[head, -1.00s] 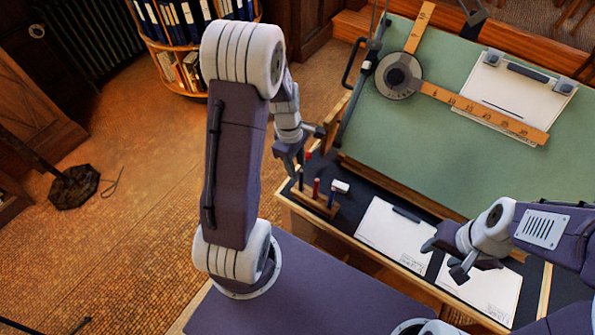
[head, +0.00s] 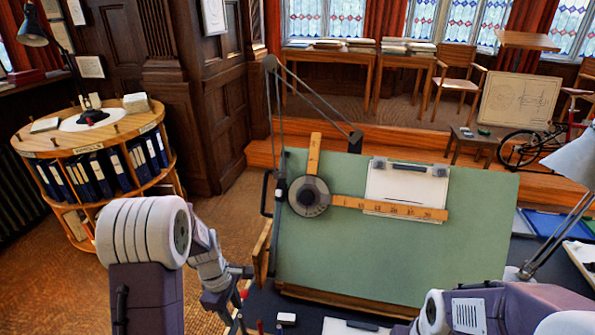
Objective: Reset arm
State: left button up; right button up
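The drafting machine's round head (head: 308,196) lies on the left part of the green drafting board (head: 350,255). One wooden scale (head: 314,155) points up and another scale (head: 390,208) runs right, crossing the lower part of a clipped white sheet (head: 407,182). The linkage arm (head: 318,96) rises above the board's upper left. My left gripper (head: 238,288) is left of the board's lower edge, with its fingers apart. A small red thing shows by its fingers; I cannot tell whether it touches them. My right arm enters at lower right; its gripper is below the frame.
Pen tops and a white eraser (head: 286,319) show in front of the board. A desk lamp (head: 575,165) stands at right. A round bookcase (head: 95,160) is at left. A wooden step (head: 390,145) lies behind the board.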

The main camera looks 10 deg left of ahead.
pick_arm(q)
jog(key=s+d+r+m+t+y, duration=0.1)
jog(key=s+d+r+m, duration=0.4)
jog(key=m, duration=1.1)
jog(key=s+d, duration=0.1)
jog(key=s, duration=0.2)
jog(key=shift+s+d+r+m, duration=0.2)
jog(key=shift+d+m, duration=0.15)
jog(key=shift+m, duration=0.05)
